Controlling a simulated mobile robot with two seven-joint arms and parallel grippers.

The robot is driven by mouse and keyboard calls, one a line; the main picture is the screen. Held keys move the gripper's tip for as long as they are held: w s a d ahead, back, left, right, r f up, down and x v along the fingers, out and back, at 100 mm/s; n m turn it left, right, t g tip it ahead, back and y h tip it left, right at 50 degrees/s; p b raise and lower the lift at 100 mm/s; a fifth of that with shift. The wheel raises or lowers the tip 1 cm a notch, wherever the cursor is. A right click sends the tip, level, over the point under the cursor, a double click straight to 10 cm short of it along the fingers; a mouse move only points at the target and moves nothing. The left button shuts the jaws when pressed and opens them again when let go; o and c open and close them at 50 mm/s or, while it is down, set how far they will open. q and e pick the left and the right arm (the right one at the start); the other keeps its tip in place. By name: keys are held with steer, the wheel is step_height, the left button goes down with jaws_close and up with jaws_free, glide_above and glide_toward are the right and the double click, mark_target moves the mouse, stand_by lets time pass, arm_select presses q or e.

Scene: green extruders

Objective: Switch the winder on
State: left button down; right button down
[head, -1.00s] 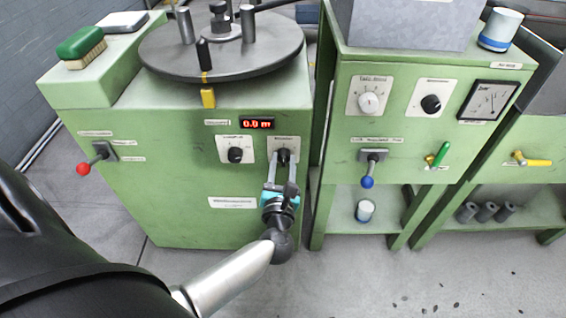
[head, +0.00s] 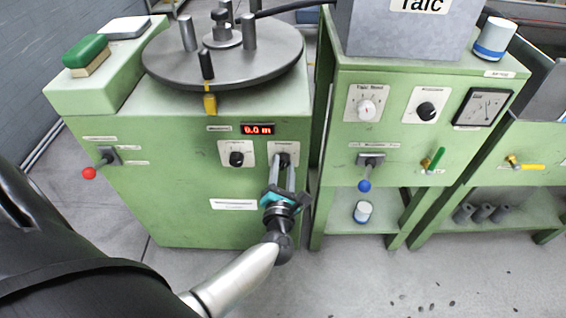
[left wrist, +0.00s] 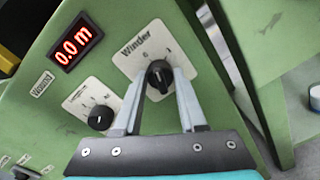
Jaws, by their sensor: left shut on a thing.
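The winder knob (left wrist: 158,76) is a black rotary switch on a white plate (left wrist: 152,46) lettered "Winder", with position marks above the knob. In the head view the same plate (head: 285,147) is on the right of the green machine's front (head: 180,200). My left gripper (head: 284,165) reaches up to it, and its two fingers (left wrist: 157,84) are shut on the knob, one on each side. The fingers partly hide the plate, and I cannot tell exactly where the knob points. My right gripper is in neither view.
A second black knob (head: 236,158) sits just left of the winder plate, below a red display (head: 257,129) reading 0.0 m. A red-ended lever (head: 89,173) is further left. A green bench (head: 340,110) with more controls stands close on the right.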

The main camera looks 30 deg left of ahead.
arm_select(q)
steer(key=m+p, duration=0.2)
steer(key=m, duration=0.3)
steer(key=shift+p, duration=0.3)
steer(key=shift+m+g+p, duration=0.3)
steer(key=shift+m+p, duration=0.2)
steer(key=shift+m, duration=0.8)
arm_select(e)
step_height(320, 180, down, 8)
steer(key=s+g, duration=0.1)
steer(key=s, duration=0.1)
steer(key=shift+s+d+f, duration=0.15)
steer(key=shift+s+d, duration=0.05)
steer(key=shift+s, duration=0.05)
arm_select(q)
steer(key=shift+c, duration=2.3)
jaws_free()
steer(key=shift+s+d, duration=0.3)
steer(key=shift+s, duration=0.1)
steer(key=f+p+v, duration=0.1)
steer(key=p+v, duration=0.2)
steer(key=v, duration=1.1)
steer(key=shift+r, duration=0.4)
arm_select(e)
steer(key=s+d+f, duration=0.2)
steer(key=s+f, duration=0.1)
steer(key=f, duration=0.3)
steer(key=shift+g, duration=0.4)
